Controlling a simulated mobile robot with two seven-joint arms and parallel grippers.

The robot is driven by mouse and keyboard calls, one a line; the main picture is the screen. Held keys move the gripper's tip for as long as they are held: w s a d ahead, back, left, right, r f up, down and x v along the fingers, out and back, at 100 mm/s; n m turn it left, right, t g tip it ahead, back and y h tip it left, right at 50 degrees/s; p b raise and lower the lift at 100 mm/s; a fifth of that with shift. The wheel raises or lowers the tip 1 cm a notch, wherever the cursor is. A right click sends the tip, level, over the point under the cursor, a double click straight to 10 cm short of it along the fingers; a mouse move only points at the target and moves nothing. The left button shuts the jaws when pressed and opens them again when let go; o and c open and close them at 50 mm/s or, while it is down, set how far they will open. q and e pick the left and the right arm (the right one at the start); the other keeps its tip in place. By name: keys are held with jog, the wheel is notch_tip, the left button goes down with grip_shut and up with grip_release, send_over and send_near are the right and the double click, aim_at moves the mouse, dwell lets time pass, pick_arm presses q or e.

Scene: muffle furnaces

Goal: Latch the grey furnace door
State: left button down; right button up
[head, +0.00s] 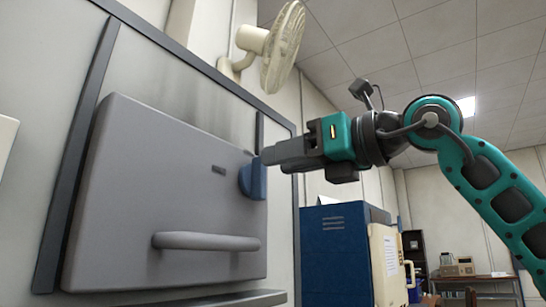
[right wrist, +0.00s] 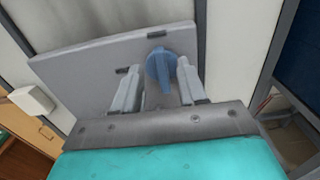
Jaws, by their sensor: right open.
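The grey furnace door (head: 165,195) fills the left of the head view, with a horizontal bar handle (head: 205,241) low on its face. It appears to lie against the furnace front; any small gap is hard to tell. A blue latch (head: 254,183) sits at the door's right edge. In the right wrist view the latch (right wrist: 158,63) is a round knob with a short lever. My right gripper (head: 268,158) is open at the latch, its fingers (right wrist: 157,82) either side of the lever. Contact cannot be told. My left gripper is out of view.
A dark frame (head: 75,155) surrounds the door, with a ledge (head: 215,300) below it. A cream fan (head: 283,45) is mounted above right. A blue cabinet (head: 336,255) with a cream door (head: 385,265) stands beyond my right arm. Shelves and a table stand farther back.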

aim_at(257, 179)
jog(key=shift+x, duration=1.45)
grip_shut()
